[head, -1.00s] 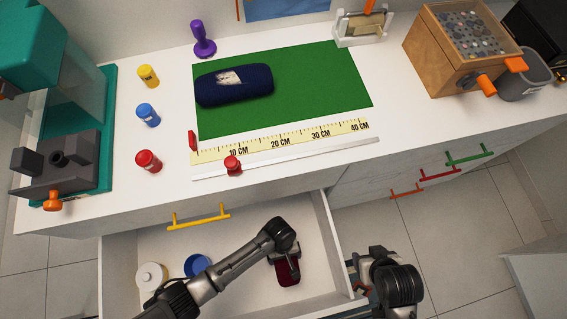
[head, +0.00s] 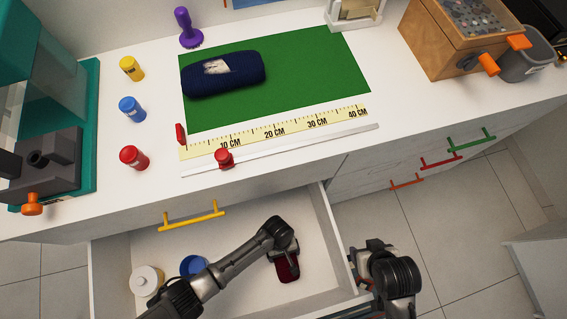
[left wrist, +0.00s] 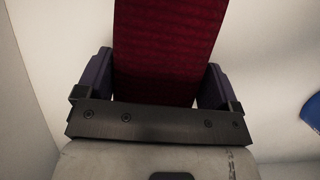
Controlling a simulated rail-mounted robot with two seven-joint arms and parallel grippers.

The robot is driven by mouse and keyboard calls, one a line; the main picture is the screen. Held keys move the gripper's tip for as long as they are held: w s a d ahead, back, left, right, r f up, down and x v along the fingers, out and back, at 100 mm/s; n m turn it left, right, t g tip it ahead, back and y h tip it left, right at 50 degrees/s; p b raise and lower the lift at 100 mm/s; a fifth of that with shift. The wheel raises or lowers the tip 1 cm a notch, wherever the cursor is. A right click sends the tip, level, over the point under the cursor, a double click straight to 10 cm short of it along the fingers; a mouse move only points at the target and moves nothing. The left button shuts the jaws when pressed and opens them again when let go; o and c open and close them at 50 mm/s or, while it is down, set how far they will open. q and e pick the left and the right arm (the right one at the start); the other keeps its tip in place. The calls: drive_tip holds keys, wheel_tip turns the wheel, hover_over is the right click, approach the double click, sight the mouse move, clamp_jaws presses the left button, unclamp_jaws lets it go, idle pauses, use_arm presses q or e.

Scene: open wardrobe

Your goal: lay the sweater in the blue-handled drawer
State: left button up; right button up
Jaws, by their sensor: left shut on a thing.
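My left gripper (head: 285,258) is shut on a dark red, ribbed, cloth-like thing (head: 288,271), inside an open white drawer (head: 322,215). In the left wrist view the red thing (left wrist: 160,50) lies between the two fingers. I cannot tell if it is a sweater, or if it touches the drawer floor. A yellow handle (head: 192,216) sits on the cabinet front above the open drawer. No blue handle shows; the open drawer's own front is not clearly seen. My right gripper (head: 372,250) is beside the drawer's right wall, its fingers unclear.
A white-lidded jar (head: 146,281) and a blue round thing (head: 193,265) are at the drawer's left. The worktop holds a green mat (head: 310,80) with a navy roll (head: 225,77), a ruler (head: 275,131) and small bottles. Green (head: 471,139), red (head: 440,161) and orange (head: 406,181) handles are at right.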

use_arm(q)
drive_tip(key=o, duration=0.8)
drive_tip(key=shift+f, duration=0.1)
drive_tip(key=p+v, duration=0.6)
drive_tip(key=v, duration=0.6)
drive_tip(key=shift+a, duration=0.1)
drive_tip(key=s+a+r+m+t, duration=0.1)
drive_tip(key=a+r+t, duration=0.1)
drive_tip(key=a+r, duration=0.4)
drive_tip(key=s+a+r+m+t, duration=0.2)
drive_tip(key=a+r+t, duration=0.1)
drive_tip(key=a+r, duration=0.3)
drive_tip(key=s+a+r+m+t+y, duration=0.1)
drive_tip(key=a+r+m+t, duration=0.1)
drive_tip(key=a+r, duration=0.5)
drive_tip(key=shift+s+a+t, duration=0.15)
drive_tip(key=shift+a+t, duration=0.25)
drive_tip(key=shift+a, duration=0.25)
